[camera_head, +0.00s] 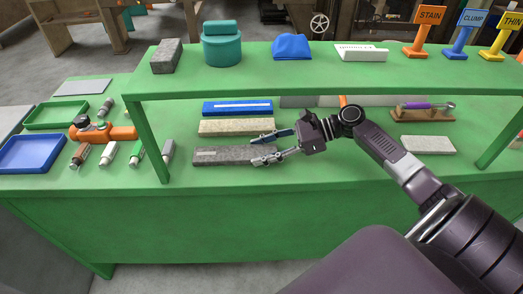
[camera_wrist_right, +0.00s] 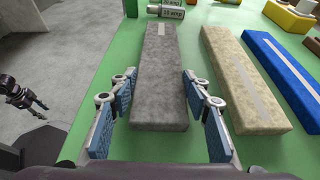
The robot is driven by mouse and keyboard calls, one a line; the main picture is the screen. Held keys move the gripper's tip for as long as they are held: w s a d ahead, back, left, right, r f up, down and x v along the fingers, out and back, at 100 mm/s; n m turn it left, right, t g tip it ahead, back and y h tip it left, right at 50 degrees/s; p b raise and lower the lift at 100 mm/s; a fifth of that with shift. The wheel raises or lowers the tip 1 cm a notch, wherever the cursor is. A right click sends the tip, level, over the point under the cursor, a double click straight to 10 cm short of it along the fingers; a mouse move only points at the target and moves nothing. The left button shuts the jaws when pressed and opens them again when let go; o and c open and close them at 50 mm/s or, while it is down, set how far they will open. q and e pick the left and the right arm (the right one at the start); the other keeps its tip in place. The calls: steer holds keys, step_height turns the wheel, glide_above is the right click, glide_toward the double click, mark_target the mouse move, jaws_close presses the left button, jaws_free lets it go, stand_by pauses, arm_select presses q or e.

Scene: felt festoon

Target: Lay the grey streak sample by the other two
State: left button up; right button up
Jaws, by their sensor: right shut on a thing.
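The grey streak sample (camera_head: 225,155) is a long dark grey felt block with a short pale streak near its far end. It also shows in the right wrist view (camera_wrist_right: 163,75). My right gripper (camera_head: 257,149) is shut on its near end, one finger on each side. I cannot tell whether it rests on the green table or hangs just above. The cream sample (camera_head: 237,127) and the blue sample (camera_head: 237,107) lie behind it, roughly parallel, with longer pale streaks. My left gripper (camera_wrist_right: 22,100) shows small and dark at the left of the right wrist view.
A raised green shelf (camera_head: 330,75) spans above the samples, with a post (camera_head: 150,140) to their left. A pale block (camera_head: 428,145) lies to the right. The front strip of table is clear.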

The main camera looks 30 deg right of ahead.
steer(key=o, duration=1)
steer(key=v, duration=0.7)
steer(key=shift+s+d+r+b, duration=0.1)
steer(key=shift+d+b, duration=0.05)
steer(key=shift+b, duration=0.2)
